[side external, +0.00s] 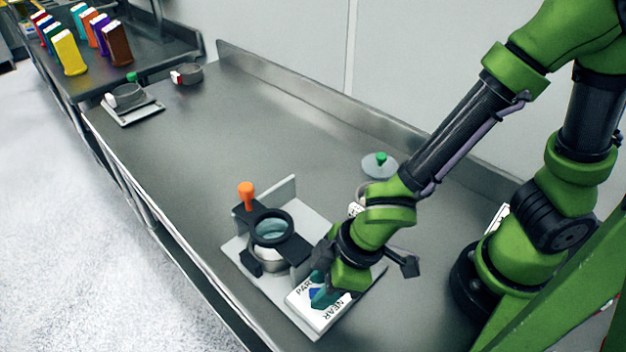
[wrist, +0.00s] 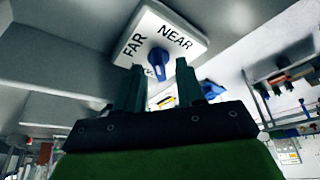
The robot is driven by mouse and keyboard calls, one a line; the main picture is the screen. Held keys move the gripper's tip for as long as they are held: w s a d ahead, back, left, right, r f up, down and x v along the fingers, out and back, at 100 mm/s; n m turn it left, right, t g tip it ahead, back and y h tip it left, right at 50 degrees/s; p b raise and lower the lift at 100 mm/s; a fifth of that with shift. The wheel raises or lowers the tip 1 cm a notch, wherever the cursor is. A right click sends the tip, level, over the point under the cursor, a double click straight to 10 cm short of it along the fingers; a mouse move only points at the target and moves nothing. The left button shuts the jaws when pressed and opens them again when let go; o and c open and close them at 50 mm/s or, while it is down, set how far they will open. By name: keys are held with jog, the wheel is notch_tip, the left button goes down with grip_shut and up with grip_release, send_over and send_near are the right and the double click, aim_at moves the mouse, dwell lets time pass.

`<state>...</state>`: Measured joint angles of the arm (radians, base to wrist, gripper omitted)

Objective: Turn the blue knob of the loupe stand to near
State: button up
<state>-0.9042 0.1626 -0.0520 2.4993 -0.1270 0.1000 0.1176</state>
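The loupe stand (side external: 287,290) sits on the steel bench with a white dial plate (side external: 304,310) lettered FAR and NEAR. Its blue knob (wrist: 158,63) shows in the wrist view, upright in the picture, with its upper end towards the space between FAR and NEAR. In the side view the knob (side external: 314,295) is partly hidden by my gripper (side external: 325,292). In the wrist view my gripper (wrist: 160,68) is open, with the knob showing between its teal fingertips. I cannot tell whether either finger touches it.
The stand carries a black loupe ring (side external: 270,228) and an orange-topped handle (side external: 246,194). A green-knobbed lid (side external: 379,164) lies behind my wrist. A scale (side external: 131,107) stands at the bench's far end, with coloured packets (side external: 70,54) beyond. The middle of the bench is clear.

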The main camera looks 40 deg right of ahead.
jog(key=v, duration=1.6)
jog(key=shift+r, duration=0.4)
jog(key=w+a+g+h, duration=0.3)
jog(key=w+a, duration=0.2)
notch_tip(320, 180, down, 16)
jog(key=shift+s+r, duration=0.15)
jog(key=shift+s, duration=0.05)
grip_shut()
